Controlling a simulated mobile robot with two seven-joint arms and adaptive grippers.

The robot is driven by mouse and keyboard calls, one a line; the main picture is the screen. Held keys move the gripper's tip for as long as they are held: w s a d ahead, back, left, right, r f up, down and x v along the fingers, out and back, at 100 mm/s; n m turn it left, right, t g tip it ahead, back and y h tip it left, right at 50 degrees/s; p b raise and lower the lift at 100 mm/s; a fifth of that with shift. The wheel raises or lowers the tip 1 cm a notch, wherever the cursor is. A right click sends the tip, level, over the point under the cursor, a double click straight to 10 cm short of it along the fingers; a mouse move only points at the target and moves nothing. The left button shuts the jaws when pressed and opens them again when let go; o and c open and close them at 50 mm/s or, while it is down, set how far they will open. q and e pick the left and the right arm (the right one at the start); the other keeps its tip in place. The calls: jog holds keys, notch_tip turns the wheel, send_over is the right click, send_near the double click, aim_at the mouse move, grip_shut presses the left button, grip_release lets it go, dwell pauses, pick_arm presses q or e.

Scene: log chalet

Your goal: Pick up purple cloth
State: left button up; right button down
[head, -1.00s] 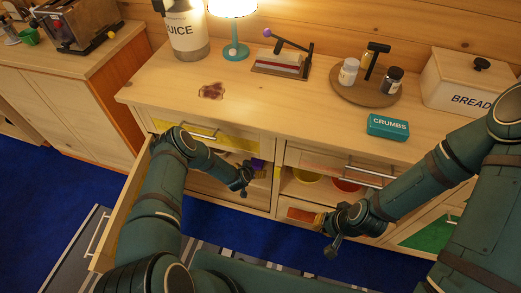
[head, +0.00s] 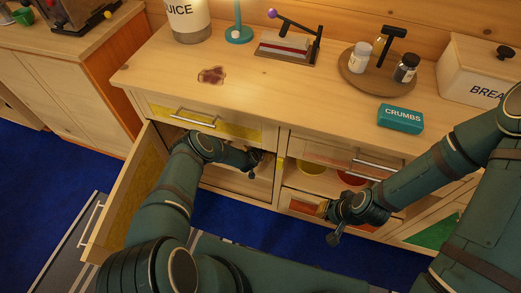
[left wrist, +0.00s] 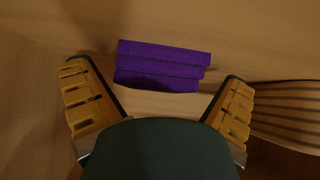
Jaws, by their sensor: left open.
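The purple cloth (left wrist: 160,66) lies folded in a stack on a wooden surface in the left wrist view. It sits just past and between the two finger pads of my left gripper (left wrist: 160,108), which is open, with nothing between its fingers. In the head view my left gripper (head: 262,160) reaches into the open cupboard below the worktop, and the cloth cannot be made out there. My right gripper (head: 328,222) hangs in front of the shelves to the right; whether it is open or shut is unclear.
The cupboard door (head: 128,195) stands open at the left. Bowls (head: 312,168) stand in the right shelf compartment.

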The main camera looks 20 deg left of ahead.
pick_arm(q)
jog(key=c, duration=0.7)
jog(key=shift+r, duration=0.1)
